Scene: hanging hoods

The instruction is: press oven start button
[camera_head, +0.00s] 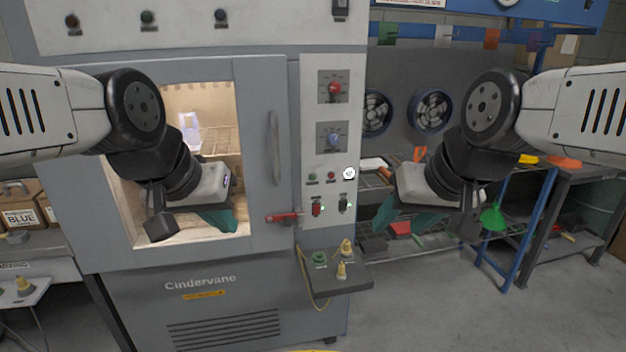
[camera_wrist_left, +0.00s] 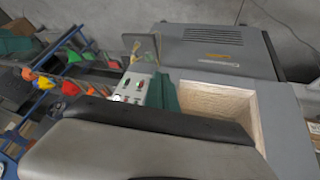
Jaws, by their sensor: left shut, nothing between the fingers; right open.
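The grey oven (camera_head: 203,265) stands at centre-left, its control strip (camera_head: 345,120) right of the door. Three small round buttons sit in a row there: a green button (camera_head: 312,178), a red button (camera_head: 331,176) and a white button (camera_head: 349,173). Their labels are too small to read, so I cannot tell which is start. My left gripper (camera_head: 222,222), with teal fingers, is shut and empty in front of the oven window, left of the strip. Its fingers also show in the left wrist view (camera_wrist_left: 162,92), beside the panel (camera_wrist_left: 132,88). My right gripper (camera_head: 384,214) is open, right of the strip.
A red knob (camera_head: 334,88) and blue knob (camera_head: 334,138) sit above the buttons; a red switch (camera_head: 316,210) and black switch (camera_head: 343,205) below. The door handle (camera_head: 274,147) and red latch (camera_head: 283,217) stick out. A small shelf (camera_head: 325,286) juts out below.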

